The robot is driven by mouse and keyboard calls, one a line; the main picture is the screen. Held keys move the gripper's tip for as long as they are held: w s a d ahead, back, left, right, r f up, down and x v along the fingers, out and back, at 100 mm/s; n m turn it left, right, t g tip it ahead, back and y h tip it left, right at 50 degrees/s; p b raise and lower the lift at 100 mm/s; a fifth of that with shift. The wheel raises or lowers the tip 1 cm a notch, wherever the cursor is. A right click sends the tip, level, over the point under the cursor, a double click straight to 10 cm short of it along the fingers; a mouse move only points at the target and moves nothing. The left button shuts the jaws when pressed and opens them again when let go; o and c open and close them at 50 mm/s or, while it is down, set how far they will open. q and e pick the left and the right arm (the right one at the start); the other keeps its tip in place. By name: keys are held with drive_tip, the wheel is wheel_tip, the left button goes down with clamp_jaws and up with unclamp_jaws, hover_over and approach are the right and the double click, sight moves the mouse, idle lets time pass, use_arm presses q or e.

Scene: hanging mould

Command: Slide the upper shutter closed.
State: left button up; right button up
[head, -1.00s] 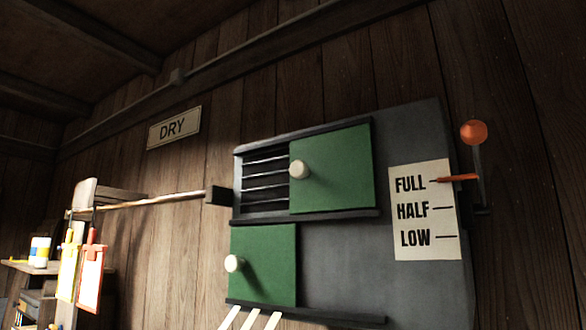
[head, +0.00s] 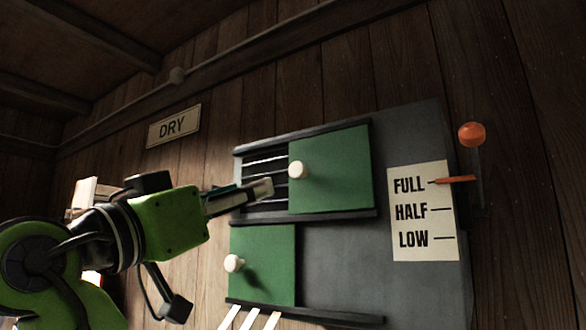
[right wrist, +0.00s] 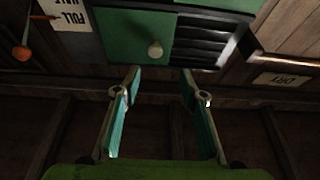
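The upper shutter (head: 335,168) is a green panel with a pale round knob (head: 298,170). It sits at the right of its track, leaving the dark slatted opening (head: 265,160) uncovered at the left. My right gripper (head: 262,188) reaches in from the lower left in the head view, its fingers overlapping the opening just left of the knob. In the right wrist view, which is upside down, the gripper (right wrist: 158,72) is open and empty. The knob (right wrist: 155,48) shows beyond its fingertips, apart from them. My left gripper is not seen.
A lower green shutter (head: 262,265) with its own knob sits below, at the left. A FULL/HALF/LOW label (head: 422,225) and an orange-knobbed lever (head: 472,134) are at the right. A DRY sign (head: 174,127) hangs on the wooden wall at the left.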

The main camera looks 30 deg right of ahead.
sight(295, 170)
drive_tip(key=shift+m+g+h, duration=0.3)
drive_tip(key=shift+g, duration=0.1)
drive_tip(key=p+x, duration=0.2)
drive_tip(key=x, duration=0.2)
drive_tip(key=p+x, duration=0.3)
drive_tip(key=x, duration=0.1)
drive_tip(key=p+x, duration=0.2)
drive_tip(key=x, duration=0.2)
drive_tip(key=shift+s+d+r, duration=0.2)
drive_tip(key=shift+d+r, duration=0.15)
drive_tip(key=shift+r, duration=0.2)
drive_tip(key=shift+w+d+r+p, duration=0.1)
drive_tip(key=shift+w+d+p, duration=0.15)
drive_tip(key=shift+d+p, duration=0.2)
clamp_jaws()
